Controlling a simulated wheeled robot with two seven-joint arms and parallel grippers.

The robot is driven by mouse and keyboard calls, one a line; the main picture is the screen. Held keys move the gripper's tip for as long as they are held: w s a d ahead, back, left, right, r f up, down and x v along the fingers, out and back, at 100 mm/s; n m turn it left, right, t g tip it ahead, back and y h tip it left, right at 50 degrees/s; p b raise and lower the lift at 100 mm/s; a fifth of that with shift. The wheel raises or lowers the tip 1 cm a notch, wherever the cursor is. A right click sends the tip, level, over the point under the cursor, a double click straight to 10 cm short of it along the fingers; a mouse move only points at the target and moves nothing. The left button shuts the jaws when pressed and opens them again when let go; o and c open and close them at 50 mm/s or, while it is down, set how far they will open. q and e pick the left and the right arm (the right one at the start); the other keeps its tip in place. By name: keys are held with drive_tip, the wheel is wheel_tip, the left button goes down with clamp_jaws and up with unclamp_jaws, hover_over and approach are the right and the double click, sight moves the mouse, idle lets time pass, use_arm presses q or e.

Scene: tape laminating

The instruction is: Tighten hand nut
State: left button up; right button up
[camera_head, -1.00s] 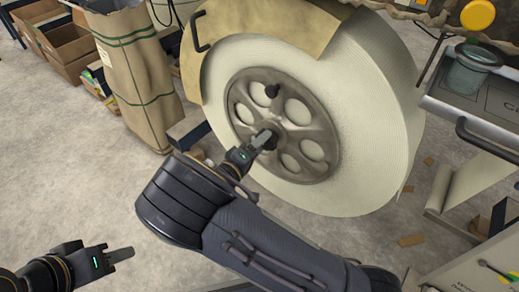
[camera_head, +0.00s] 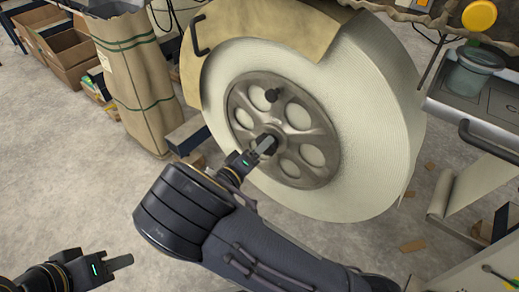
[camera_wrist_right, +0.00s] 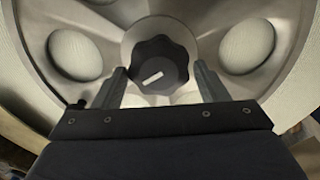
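The hand nut (camera_wrist_right: 158,66) is a black lobed knob with a white mark, at the centre of the metal hub in the right wrist view. In the head view it shows only partly (camera_head: 267,141) behind my right gripper. My right gripper (camera_wrist_right: 163,80) has its two fingers apart, one on each side of the nut's lower edge, with visible gaps. In the head view the right gripper (camera_head: 264,147) reaches the hub from below. My left gripper (camera_head: 120,262) is at the lower left, away from the wheel; its finger spacing is not clear.
The spoked hub (camera_head: 293,120) sits inside a large white tape roll (camera_head: 385,120). A brown sack (camera_head: 140,90) and cardboard boxes (camera_head: 70,50) stand at the left.

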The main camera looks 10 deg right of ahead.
drive_tip(key=shift+o, duration=1.2)
drive_tip(key=p+v, duration=0.2)
drive_tip(key=v, duration=0.6)
drive_tip(key=shift+p, duration=0.3)
